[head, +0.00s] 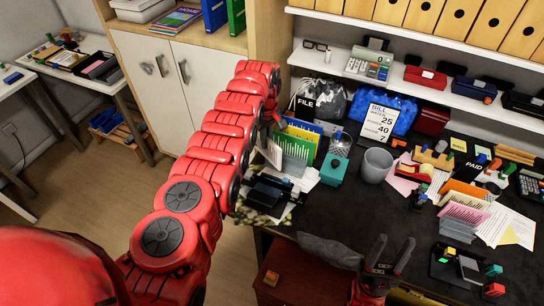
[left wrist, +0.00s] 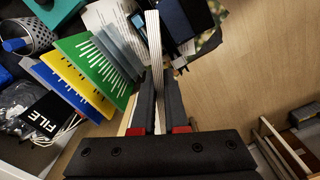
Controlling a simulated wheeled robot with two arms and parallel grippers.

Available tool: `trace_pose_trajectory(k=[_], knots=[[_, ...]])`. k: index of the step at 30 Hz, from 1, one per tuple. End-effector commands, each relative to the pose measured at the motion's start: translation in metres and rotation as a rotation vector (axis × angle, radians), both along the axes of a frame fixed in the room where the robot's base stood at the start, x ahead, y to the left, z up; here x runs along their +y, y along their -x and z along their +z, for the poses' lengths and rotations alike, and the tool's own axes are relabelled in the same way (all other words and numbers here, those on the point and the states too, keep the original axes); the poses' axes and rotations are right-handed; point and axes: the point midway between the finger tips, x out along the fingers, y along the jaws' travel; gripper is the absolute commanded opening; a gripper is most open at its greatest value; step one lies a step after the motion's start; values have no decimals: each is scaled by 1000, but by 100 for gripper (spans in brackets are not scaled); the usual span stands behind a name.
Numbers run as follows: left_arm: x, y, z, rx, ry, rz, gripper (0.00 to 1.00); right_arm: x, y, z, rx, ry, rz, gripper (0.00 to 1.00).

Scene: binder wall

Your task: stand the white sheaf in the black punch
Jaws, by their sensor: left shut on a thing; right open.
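The white sheaf (left wrist: 155,45) is upright between the fingers of my left gripper (left wrist: 158,88), which is shut on it. In the head view the sheaf (head: 273,153) shows just beyond my red left arm, and the gripper there is mostly hidden by the arm. The black punch (head: 268,192) sits on papers at the desk's left end. In the left wrist view the punch (left wrist: 186,18) is at the top, just right of the sheaf's far end; I cannot tell whether they touch. My right gripper (head: 388,256) is open and empty near the desk's front edge.
A file rack (head: 296,150) with green, yellow and blue folders stands close behind the sheaf. A teal block (head: 334,169) and a grey cup (head: 376,165) stand to the right. The dark desk (head: 340,215) is clear in front of the cup.

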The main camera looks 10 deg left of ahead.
Motion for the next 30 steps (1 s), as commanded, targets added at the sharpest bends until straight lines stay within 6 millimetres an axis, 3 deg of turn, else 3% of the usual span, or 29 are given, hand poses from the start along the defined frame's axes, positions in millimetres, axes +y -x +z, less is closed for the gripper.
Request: trace_pose_trajectory(k=[30], knots=[[-4, 6, -20, 1, -6, 165, 0, 0, 0, 12, 0, 0, 0, 46]])
